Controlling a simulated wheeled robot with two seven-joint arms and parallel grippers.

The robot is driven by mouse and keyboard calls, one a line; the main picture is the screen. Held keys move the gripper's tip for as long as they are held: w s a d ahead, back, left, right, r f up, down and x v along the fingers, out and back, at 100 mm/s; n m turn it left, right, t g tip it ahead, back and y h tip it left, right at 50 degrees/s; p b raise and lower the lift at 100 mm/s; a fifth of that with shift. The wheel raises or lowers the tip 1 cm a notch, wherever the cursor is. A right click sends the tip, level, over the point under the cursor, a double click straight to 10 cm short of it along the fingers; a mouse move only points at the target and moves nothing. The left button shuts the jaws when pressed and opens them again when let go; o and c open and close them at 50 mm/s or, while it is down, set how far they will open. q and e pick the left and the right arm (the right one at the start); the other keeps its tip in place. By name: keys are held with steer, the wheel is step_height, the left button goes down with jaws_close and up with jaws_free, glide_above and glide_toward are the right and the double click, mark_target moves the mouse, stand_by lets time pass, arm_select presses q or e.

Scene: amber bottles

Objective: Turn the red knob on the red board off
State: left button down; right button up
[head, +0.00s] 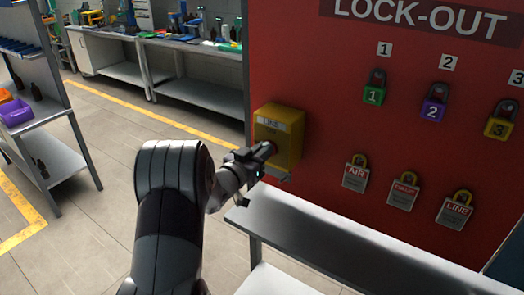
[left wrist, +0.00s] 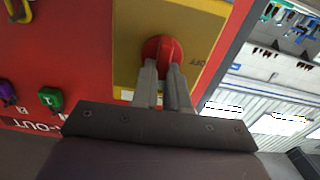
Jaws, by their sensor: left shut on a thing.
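The red board (head: 340,100) is headed "LOCK-OUT" and fills the right of the head view. A yellow box (head: 292,122) labelled "LINE" is mounted at its left edge. The red knob (left wrist: 161,50) sits on the box's yellow face, with the word "OFF" beside it in the left wrist view. My left gripper (left wrist: 163,75) is shut on the red knob, its two grey fingers on either side of it. In the head view the left gripper (head: 264,155) hides most of the knob. My right gripper is in neither view.
Numbered green (head: 374,90), purple (head: 434,103) and yellow (head: 501,120) padlocks hang on the board, with tagged locks such as "AIR" (head: 355,174) below. A grey bench (head: 330,240) runs under the board. Shelving (head: 45,110) stands at the left; open floor lies between.

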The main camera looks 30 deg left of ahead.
arm_select(q)
steer(key=shift+a+f+n+p, duration=0.2)
steer(key=shift+n+p, duration=0.95)
steer(key=shift+n, duration=1.75)
steer(key=shift+a+f+n+p, duration=0.2)
steer(key=shift+n+p, duration=1)
steer(key=shift+n, duration=1.7)
steer(key=shift+a+f+n+p, duration=0.2)
steer(key=shift+n+p, duration=0.95)
steer(key=shift+n, duration=2.05)
steer(key=c, duration=1.1)
jaws_free()
steer(key=shift+a, duration=0.1)
steer(key=shift+c, duration=0.2)
steer(key=s+a+b, duration=0.1)
steer(key=s+b, duration=0.3)
steer(key=s, duration=0.8)
steer(key=shift+s, duration=0.3)
